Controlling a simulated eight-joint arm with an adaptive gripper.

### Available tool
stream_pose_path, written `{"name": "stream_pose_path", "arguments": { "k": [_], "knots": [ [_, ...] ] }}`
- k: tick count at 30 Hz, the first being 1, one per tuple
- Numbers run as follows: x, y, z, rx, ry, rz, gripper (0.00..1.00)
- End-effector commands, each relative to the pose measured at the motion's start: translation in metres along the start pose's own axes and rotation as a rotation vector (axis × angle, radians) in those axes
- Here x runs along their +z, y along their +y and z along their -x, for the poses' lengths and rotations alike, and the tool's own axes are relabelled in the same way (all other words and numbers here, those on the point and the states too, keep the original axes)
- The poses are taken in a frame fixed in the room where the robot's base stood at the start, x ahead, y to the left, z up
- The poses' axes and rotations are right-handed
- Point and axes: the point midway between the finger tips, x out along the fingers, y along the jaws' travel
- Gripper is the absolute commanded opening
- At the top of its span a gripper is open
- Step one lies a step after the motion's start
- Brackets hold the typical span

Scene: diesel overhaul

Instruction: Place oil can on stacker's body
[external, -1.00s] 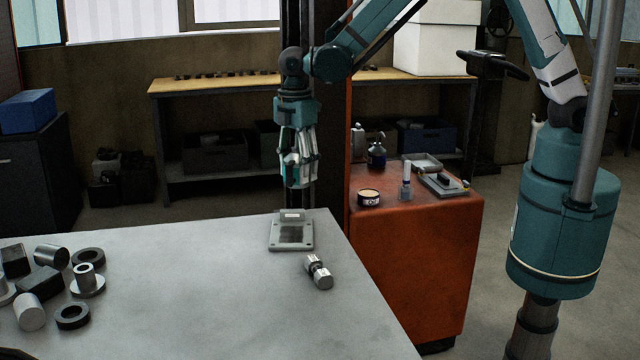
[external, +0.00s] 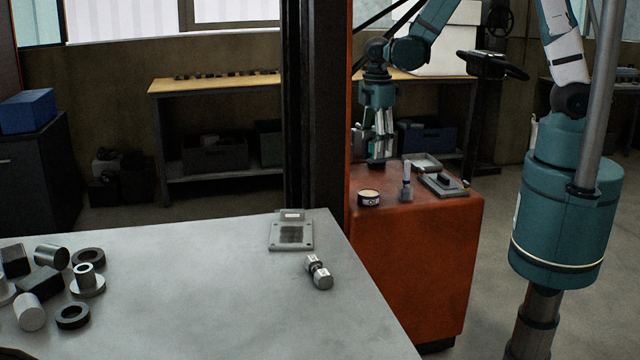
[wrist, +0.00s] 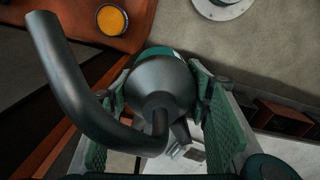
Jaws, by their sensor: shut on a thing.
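The oil can (wrist: 160,88) is dark grey with a conical top, a teal-green lower part and a long bent spout reaching up and left in the wrist view. My gripper (external: 379,147) is shut on it, with a finger on each side. In the external view the fingers mostly hide the can, at the rear left of the stacker's orange body (external: 420,235). I cannot tell whether the can touches the top. Part of the orange body also shows at the upper left of the wrist view.
The stacker's dark mast (external: 320,110) rises to the left. A grey table (external: 220,300) with metal parts lies in front.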

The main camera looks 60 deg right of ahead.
Motion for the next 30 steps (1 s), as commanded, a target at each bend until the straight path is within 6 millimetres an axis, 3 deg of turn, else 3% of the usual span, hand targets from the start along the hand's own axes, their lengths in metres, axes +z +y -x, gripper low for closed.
{"name": "stream_pose_path", "arguments": {
  "k": [12, 30],
  "knots": [
    [0.074, 0.035, -0.005, 0.000, 0.001, -0.133, 0.27],
    [0.183, 0.063, -0.009, 0.000, 0.001, -0.315, 0.27]
  ]
}}
